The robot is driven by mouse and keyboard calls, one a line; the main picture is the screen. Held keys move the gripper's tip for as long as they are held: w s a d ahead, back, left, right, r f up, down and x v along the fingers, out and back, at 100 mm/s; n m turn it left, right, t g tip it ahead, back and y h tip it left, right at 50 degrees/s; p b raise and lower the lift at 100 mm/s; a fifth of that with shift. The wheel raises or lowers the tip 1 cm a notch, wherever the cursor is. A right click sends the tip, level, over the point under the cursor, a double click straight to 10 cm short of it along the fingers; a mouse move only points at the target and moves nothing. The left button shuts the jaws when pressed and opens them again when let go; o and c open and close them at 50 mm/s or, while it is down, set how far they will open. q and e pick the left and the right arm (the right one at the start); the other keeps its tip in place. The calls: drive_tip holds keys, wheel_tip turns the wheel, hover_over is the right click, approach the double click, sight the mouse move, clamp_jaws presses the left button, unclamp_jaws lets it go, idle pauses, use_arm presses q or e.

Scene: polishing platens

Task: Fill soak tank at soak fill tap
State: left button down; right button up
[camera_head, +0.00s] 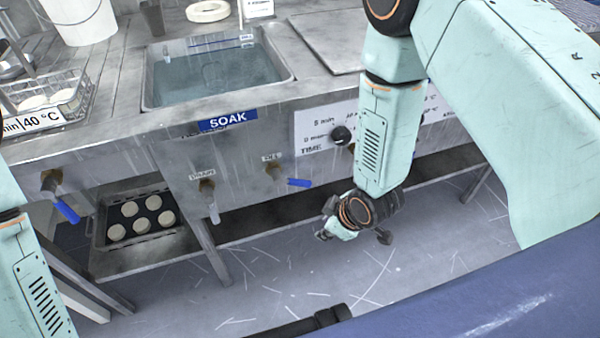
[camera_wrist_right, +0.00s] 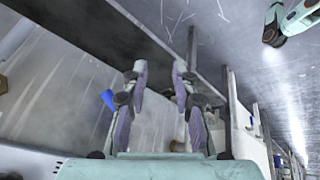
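The soak tank (camera_head: 288,76) is a steel basin sunk in the bench, with bluish water below its rim and a blue SOAK label (camera_head: 228,120) in front. Below it on the front panel, the fill tap (camera_head: 275,171) has a blue lever (camera_head: 299,182) pointing right. To its left is a tap with a pale lever (camera_head: 213,213) pointing down. My right gripper (camera_head: 354,237) is right of and below the blue lever, apart from it. In the right wrist view its fingers (camera_wrist_right: 158,68) are apart and empty; a blue lever (camera_wrist_right: 107,98) shows left of them. My left gripper is not visible.
Another tap with a blue lever (camera_head: 66,211) sits at the far left. A TIME panel with a dark knob (camera_head: 341,135) is right of the tank. A low shelf (camera_head: 265,213) runs beneath, holding a tray (camera_head: 97,238) of pale discs. The floor in front is clear.

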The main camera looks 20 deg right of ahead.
sight(294, 181)
drive_tip(key=w+a+r+n+t+p, duration=0.2)
drive_tip(key=w+r+n, duration=0.45)
drive_tip(key=w, duration=0.45)
drive_tip(key=shift+y, duration=0.5)
drive_tip(key=b+x, duration=0.2)
drive_tip(key=x, duration=0.5)
drive_tip(key=shift+s+a+f+b, duration=0.15)
drive_tip(key=shift+f+b, duration=0.1)
drive_tip(key=shift+b, duration=0.05)
clamp_jaws()
